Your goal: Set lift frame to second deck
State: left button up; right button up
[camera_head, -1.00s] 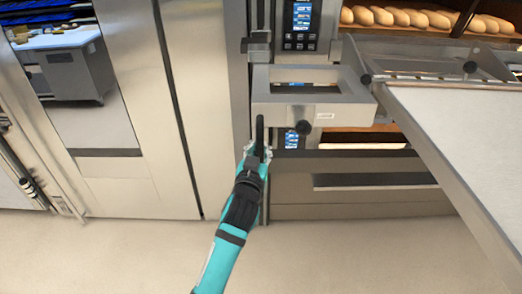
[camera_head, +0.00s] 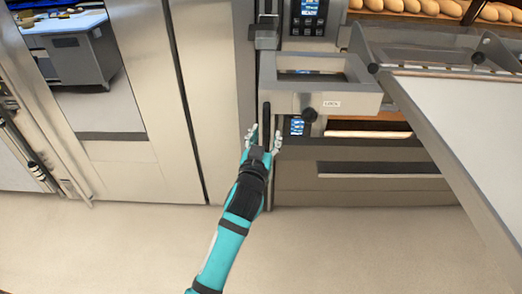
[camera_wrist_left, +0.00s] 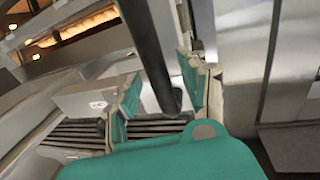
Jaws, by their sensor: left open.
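The lift frame (camera_head: 345,104) is a grey metal bracket on the oven front, with a rectangular opening, a "LOCK" label and a black knob (camera_head: 310,115). A black upright handle bar (camera_head: 266,112) hangs at its left end. My left gripper (camera_head: 264,132) is open at the lower part of this bar, with its fingers on either side. In the left wrist view the dark bar (camera_wrist_left: 150,50) runs between the two teal-padded fingers (camera_wrist_left: 160,90), which look apart from it. My right gripper is out of view.
A loader with a white belt (camera_head: 470,120) slopes across the right side. Oven decks with bread loaves (camera_head: 430,8) and a control panel (camera_head: 308,15) are behind. Tall steel cabinet panels (camera_head: 205,100) stand to the left. The floor (camera_head: 120,240) in front is clear.

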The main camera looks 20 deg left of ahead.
pick_arm(q)
jog(key=s+d, duration=0.1)
jog(key=s, duration=1)
jog(key=shift+w+f, duration=0.1)
